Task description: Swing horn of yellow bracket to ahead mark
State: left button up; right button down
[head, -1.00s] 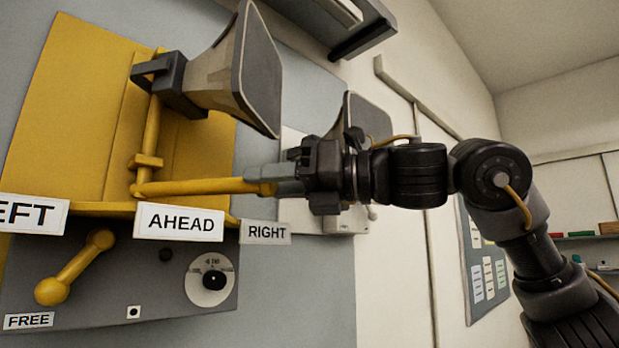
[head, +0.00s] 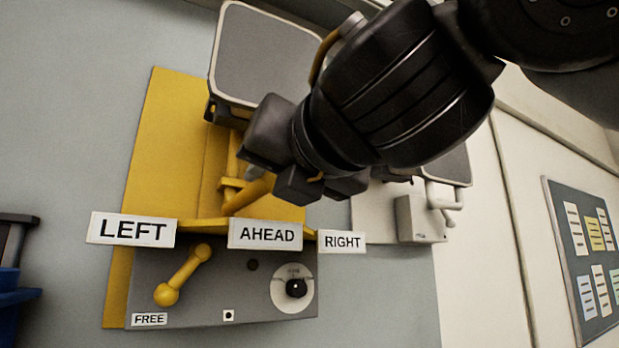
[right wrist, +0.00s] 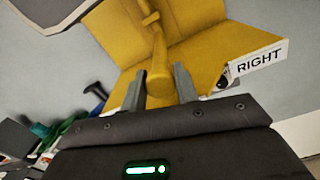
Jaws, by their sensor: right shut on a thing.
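The yellow bracket (head: 172,145) is mounted on the wall. Its grey horn (head: 265,52) has its wide mouth turned towards me. A yellow bar (head: 240,196) sticks out towards me just above the AHEAD label (head: 265,235). My right gripper (head: 258,172) is on this bar; its wrist and arm hide the bar's outer end in the head view. In the right wrist view the bar (right wrist: 160,84) stands between my two fingers. The LEFT label (head: 132,230) and RIGHT label (head: 342,241) flank AHEAD. My left gripper is not in view.
Below the labels, a grey panel (head: 240,290) carries a yellow lever (head: 184,272), its knob near the FREE label (head: 150,319), and a round dial (head: 294,287). A light wall box (head: 418,219) is at the right. A notice board (head: 590,250) hangs further right.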

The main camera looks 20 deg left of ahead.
dwell(0.4)
jog(key=c, duration=1.1)
grip_release()
jog(key=shift+a, duration=0.1)
jog(key=shift+o, duration=0.2)
jog(key=shift+s, duration=0.1)
jog(key=b+v, duration=0.4)
jog(key=v, duration=0.6)
jog(key=shift+s+d+b, duration=0.25)
jog(key=shift+d+b, duration=0.1)
jog(key=shift+b, duration=0.05)
